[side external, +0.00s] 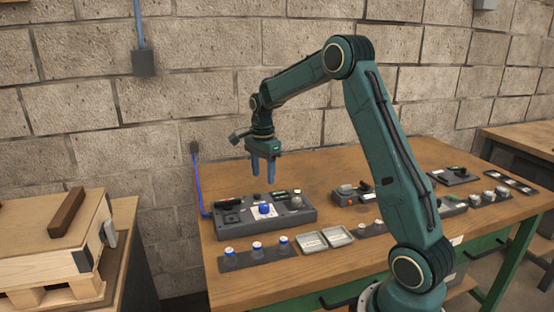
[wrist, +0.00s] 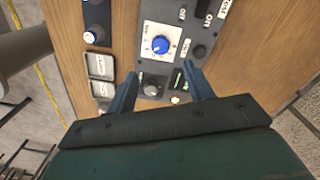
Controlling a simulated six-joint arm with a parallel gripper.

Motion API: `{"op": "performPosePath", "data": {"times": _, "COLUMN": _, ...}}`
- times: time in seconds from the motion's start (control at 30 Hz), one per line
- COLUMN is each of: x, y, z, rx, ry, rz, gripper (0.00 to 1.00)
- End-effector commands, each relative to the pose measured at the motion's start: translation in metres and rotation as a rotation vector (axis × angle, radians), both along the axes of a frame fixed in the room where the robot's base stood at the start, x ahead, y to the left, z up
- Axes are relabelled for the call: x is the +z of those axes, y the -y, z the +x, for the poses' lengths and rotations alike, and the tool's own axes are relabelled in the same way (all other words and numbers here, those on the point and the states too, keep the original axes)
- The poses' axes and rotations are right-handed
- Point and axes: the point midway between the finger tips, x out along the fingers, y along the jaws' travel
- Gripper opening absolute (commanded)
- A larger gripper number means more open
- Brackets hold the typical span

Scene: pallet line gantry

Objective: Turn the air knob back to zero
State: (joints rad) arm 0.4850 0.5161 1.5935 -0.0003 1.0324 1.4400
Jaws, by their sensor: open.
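A blue knob (side external: 265,209) sits on a white dial plate on a dark grey control panel (side external: 242,228) on the bench. In the wrist view the blue knob (wrist: 160,45) has a white pointer mark, but its scale is too small to read. I cannot read which knob is labelled air. My gripper (side external: 263,181) is open and empty, pointing down above the panel, clear of both knobs. In the wrist view my gripper (wrist: 163,76) frames the dark knob, with the blue knob beyond its fingertips.
The panel also carries switches marked OFF. A strip of blue-topped knobs (side external: 257,248) and two labelled trays (side external: 311,242) lie in front of it. A box with a red button (side external: 346,191) stands to the right. A blue cable (side external: 199,178) runs down at the bench's left edge.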

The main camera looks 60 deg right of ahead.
Motion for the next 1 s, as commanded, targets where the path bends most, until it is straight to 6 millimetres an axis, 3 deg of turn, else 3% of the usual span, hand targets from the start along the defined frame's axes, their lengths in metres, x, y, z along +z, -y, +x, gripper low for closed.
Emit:
{"op": "performPosePath", "data": {"times": 0.6, "x": -0.091, "y": 0.0, "z": 0.0, "rx": 0.0, "ry": -0.002, "rz": 0.002, "gripper": 0.52}}
{"op": "performPosePath", "data": {"times": 1.0, "x": -0.109, "y": 0.0, "z": 0.0, "rx": 0.0, "ry": 0.0, "rz": 0.001, "gripper": 0.52}}
